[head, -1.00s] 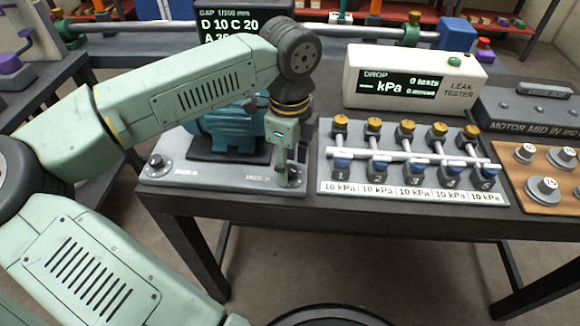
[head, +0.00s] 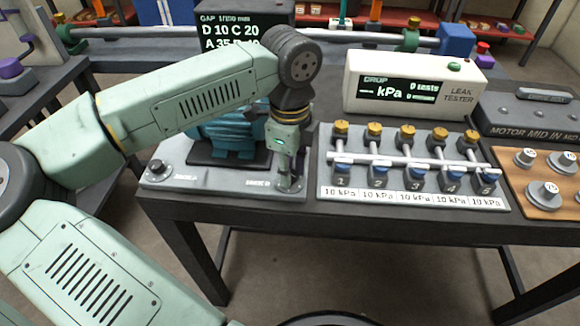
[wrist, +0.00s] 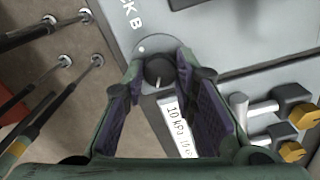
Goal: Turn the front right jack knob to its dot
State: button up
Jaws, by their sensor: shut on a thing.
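The front right jack knob (wrist: 158,71) is a dark round knob on a light disc at the corner of the grey base plate (head: 215,181), near the JACK B lettering. A small white dot (wrist: 140,48) shows on the disc beside the knob in the wrist view. My gripper (wrist: 160,73) has a finger on each side of the knob and is shut on it. In the head view my gripper (head: 288,182) points down at the plate's front right corner and mostly hides the knob. The teal motor (head: 230,135) sits on the plate behind it, partly covered by my arm.
A gauge panel (head: 322,182) with several valves stands close to the right of my gripper. The gap display (head: 245,18) is partly hidden by my arm. Another jack knob (head: 156,167) sits at the plate's front left. A leak tester (head: 455,88) stands at the back right.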

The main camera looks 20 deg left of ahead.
jog(key=shift+f+m+b, duration=0.15)
jog(key=shift+m+b, duration=0.15)
jog(key=shift+b, duration=0.3)
grip_shut()
jog(key=shift+f+m+b, duration=0.1)
jog(key=shift+m+b, duration=0.5)
jog(key=shift+b, duration=0.25)
jog(key=m+b, duration=0.2)
jog(key=shift+m+b, duration=0.3)
jog(key=shift+b, duration=0.1)
jog(key=m+b, duration=0.2)
jog(key=m, duration=0.1)
jog(key=shift+r+m+b, duration=0.15)
jog(key=shift+m+b, duration=0.4)
jog(key=shift+m, duration=0.5)
jog(key=shift+r+m+b, duration=0.1)
jog(key=shift+m+b, duration=0.45)
jog(key=shift+m, duration=0.5)
jog(key=o, duration=1.1)
grip_release()
